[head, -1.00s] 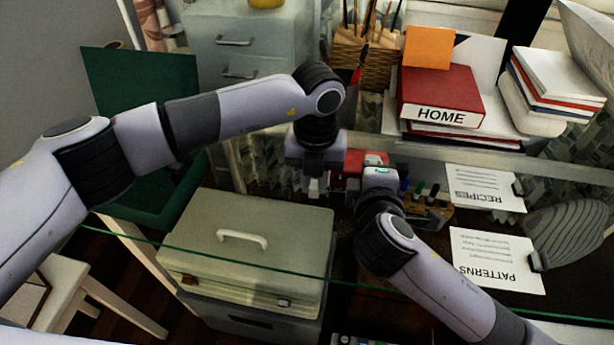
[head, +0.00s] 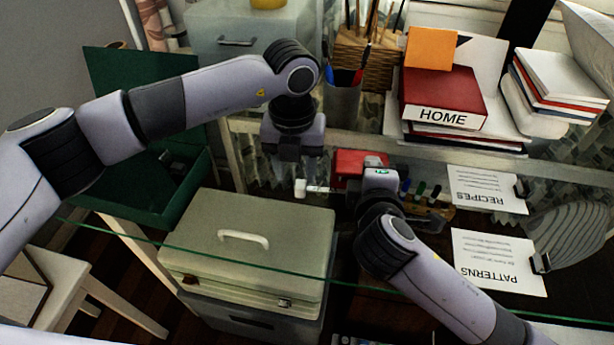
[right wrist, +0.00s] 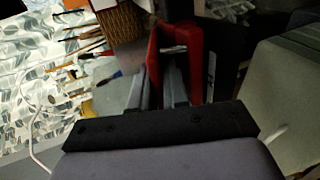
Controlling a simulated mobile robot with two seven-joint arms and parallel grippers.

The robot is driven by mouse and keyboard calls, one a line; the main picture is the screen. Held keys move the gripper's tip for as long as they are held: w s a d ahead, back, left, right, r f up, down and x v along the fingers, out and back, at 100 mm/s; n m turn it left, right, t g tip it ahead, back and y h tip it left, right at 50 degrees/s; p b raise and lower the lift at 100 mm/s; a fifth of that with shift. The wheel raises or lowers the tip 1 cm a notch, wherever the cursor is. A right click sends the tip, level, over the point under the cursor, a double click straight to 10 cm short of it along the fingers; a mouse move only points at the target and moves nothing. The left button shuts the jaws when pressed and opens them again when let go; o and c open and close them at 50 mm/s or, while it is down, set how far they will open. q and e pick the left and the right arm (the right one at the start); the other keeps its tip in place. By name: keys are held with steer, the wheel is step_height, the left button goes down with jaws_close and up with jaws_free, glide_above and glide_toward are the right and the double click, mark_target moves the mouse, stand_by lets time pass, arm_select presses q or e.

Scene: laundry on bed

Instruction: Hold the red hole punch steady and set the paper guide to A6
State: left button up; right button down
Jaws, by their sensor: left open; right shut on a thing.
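The red hole punch (head: 350,166) stands on the glass desk near the middle of the head view. A thin pale paper guide (head: 318,189) sticks out from its left side, with a white end piece (head: 300,187). Its size marks are too small to read. My left gripper (head: 295,168) is open and empty, just above and left of the guide's end. My right gripper (head: 375,168) is shut on the punch from the right. In the right wrist view its fingers (right wrist: 160,88) close against the red punch body (right wrist: 177,38).
Several coloured pens (head: 425,190) lie right of the punch. A pen cup (head: 342,103) and red HOME binder (head: 440,90) stand behind. Cards (head: 497,262) lie right.

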arm_select(q)
step_height(320, 180, up, 9)
glide_toward(277, 193)
steer(key=d+f, duration=0.1)
steer(key=f, duration=0.1)
steer(key=d+f, duration=0.1)
steer(key=f, duration=0.1)
steer(key=d+f, duration=0.1)
steer(key=f, duration=0.1)
steer(key=shift+s+d+f, duration=0.2)
steer(key=shift+d+f, duration=0.05)
steer(key=shift+f, duration=0.15)
steer(key=a, duration=0.3)
steer(key=shift+w+a, duration=0.2)
steer(key=shift+a, duration=0.1)
step_height(277, 193, up, 12)
steer(key=shift+r, duration=0.15)
steer(key=shift+a, duration=0.1)
